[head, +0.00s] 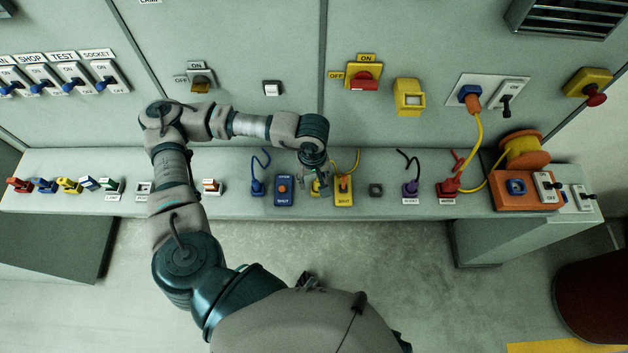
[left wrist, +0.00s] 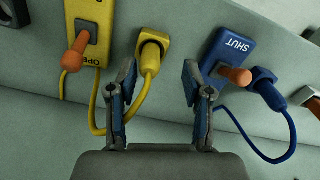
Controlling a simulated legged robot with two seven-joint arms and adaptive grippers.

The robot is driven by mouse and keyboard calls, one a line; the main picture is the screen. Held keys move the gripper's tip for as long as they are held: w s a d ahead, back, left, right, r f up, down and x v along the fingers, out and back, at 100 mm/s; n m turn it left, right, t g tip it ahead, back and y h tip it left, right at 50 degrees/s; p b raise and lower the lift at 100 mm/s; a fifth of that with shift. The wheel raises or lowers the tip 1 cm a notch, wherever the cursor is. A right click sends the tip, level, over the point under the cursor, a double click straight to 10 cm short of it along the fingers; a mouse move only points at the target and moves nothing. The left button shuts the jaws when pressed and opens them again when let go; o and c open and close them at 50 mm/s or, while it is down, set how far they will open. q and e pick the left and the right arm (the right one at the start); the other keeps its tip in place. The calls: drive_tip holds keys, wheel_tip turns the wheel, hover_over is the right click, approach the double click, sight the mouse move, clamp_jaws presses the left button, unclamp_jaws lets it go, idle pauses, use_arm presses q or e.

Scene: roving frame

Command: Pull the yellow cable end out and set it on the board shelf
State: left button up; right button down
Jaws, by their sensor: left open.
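The yellow cable end (left wrist: 150,58) is a yellow plug seated in a yellow socket (left wrist: 154,40), with its yellow cable (left wrist: 122,126) looping down and left in the left wrist view. My left gripper (left wrist: 159,85) is open and empty. The plug lies just beyond the fingertips, nearer the left finger. In the head view my left gripper (head: 317,181) hangs over the board shelf (head: 125,163) and partly hides the yellow plug. The yellow cable (head: 353,160) shows behind it. My right gripper is not in view.
A yellow switch box (head: 343,190) with an orange lever and a blue switch box (head: 284,190) flank the gripper. An orange reel box (head: 526,188) sits at the right. Bare shelf shows between fittings.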

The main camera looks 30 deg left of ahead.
sight(317, 182)
use_arm(q)
drive_tip(key=shift+f, duration=0.55)
drive_tip(key=shift+w+d+f, duration=0.1)
drive_tip(key=shift+f, duration=0.1)
drive_tip(key=shift+d, duration=0.4)
drive_tip(key=shift+d+r, duration=0.1)
drive_tip(key=shift+d, duration=0.75)
drive_tip(key=shift+c, duration=0.7)
drive_tip(key=c, duration=0.4)
drive_tip(key=shift+a, duration=0.35)
drive_tip(key=c, duration=0.4)
drive_tip(key=shift+a, duration=0.35)
clamp_jaws()
drive_tip(key=shift+a, duration=0.25)
drive_tip(key=shift+d, duration=0.15)
drive_tip(key=shift+d+r, duration=0.2)
drive_tip(key=shift+a+r+p, duration=0.15)
drive_tip(key=shift+r+p, duration=0.35)
drive_tip(key=shift+r, duration=0.3)
drive_tip(key=shift+r+p, duration=0.6)
drive_tip(key=shift+r, duration=0.65)
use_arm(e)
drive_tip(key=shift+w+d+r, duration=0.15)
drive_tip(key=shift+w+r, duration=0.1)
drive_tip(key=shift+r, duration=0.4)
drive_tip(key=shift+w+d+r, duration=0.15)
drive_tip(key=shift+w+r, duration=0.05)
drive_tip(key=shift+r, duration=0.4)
